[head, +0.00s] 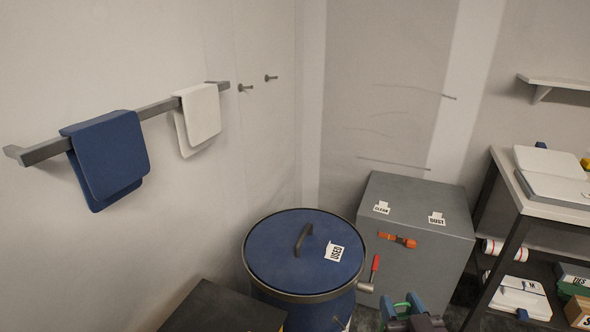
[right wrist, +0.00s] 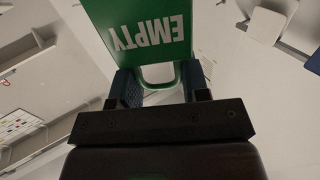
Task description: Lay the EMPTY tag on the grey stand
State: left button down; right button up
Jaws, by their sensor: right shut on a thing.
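The EMPTY tag (right wrist: 150,28) is a green plate with white letters, upside down in the right wrist view. It has a green loop at its lower end. My right gripper (right wrist: 160,82) is shut on this loop, with blue fingers on both sides. In the head view the right gripper (head: 402,304) is at the bottom edge, in front of the grey box, and only a bit of green shows between its fingers. A grey box-shaped stand (head: 410,265) is behind it; I cannot tell whether it is the task's grey stand. My left gripper is not in view.
A blue drum (head: 275,255) with a USED label and a red-handled valve (head: 375,264) stands left of the gripper. A shelf bench (head: 550,207) is at the right. A rail (head: 50,149) with blue and white cloths is on the left wall.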

jog(key=shift+m+h, duration=0.5)
jog(key=shift+h, duration=0.3)
jog(key=s+d+r, duration=0.1)
jog(key=s+d+r+p, duration=0.1)
jog(key=r, duration=0.1)
jog(key=shift+w, duration=0.1)
